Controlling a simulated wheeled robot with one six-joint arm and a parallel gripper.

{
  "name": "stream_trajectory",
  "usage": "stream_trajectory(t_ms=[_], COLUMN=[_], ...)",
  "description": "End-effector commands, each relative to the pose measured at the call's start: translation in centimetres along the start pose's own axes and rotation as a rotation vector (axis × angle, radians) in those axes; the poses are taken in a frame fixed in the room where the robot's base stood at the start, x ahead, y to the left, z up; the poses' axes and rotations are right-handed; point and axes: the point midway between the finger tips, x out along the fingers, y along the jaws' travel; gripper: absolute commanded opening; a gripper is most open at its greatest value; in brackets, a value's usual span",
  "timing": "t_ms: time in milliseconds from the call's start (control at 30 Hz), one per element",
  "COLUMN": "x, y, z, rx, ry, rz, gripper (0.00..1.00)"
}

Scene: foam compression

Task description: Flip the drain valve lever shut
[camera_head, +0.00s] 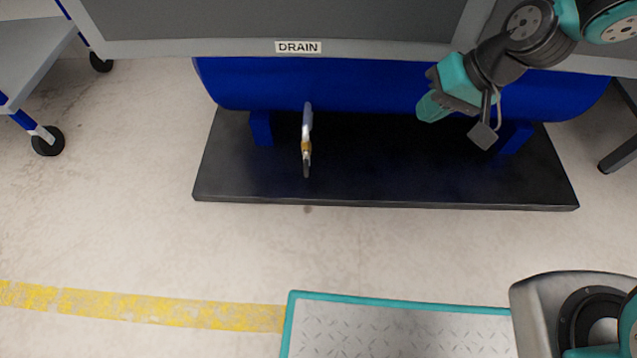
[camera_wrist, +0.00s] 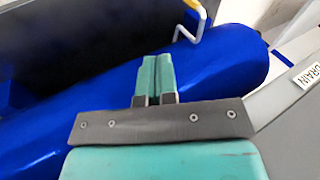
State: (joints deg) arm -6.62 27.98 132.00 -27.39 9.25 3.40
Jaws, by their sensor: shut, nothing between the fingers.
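The drain valve (camera_head: 306,147) is a small brass-coloured body on a pale pipe (camera_head: 307,118) that comes down from the blue tank (camera_head: 370,90). In the wrist view, the bent pale pipe (camera_wrist: 198,28) shows at the top edge with a yellow part, and the valve is mostly cut off. My gripper (camera_head: 430,108) is right of the valve, in front of the tank and apart from the valve. Its teal fingers (camera_wrist: 155,76) are shut together with nothing between them.
A DRAIN label (camera_head: 298,47) is on the grey panel edge above the valve. A black base plate (camera_head: 400,190) lies under the tank. A wheeled cart (camera_head: 35,60) stands at the left. Open floor (camera_head: 120,220) lies in front and left.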

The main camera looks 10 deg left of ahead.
Motion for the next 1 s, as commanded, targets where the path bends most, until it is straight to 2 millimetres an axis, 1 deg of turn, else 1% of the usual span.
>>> stream_trajectory(t_ms=[33, 67, 100, 200, 300, 400, 500, 600, 700, 1000], x=[3.9, 5.4, 7.5, 12.5, 16.1, 18.8, 20.7, 21.6, 22.0, 22.0], y=[2.1, 2.7, 3.5, 4.2, 3.9, 3.6, 3.3, 3.2, 3.1, 3.1], z=[-0.1, -0.4, -0.6, -0.7, -0.4, 0.0, 0.5, 0.8, 0.9, 0.9], rx=[0.042, 0.063, 0.091, 0.156, 0.209, 0.255, 0.291, 0.312, 0.320, 0.319], ry=[-0.001, 0.005, 0.011, 0.018, 0.018, 0.018, 0.016, 0.017, 0.017, 0.016], rz=[-0.013, -0.024, -0.045, -0.118, -0.193, -0.254, -0.296, -0.321, -0.331, -0.330], gripper=[0.00, 0.00, 0.00, 0.00, 0.00, 0.00, 0.00, 0.00, 0.00, 0.00])
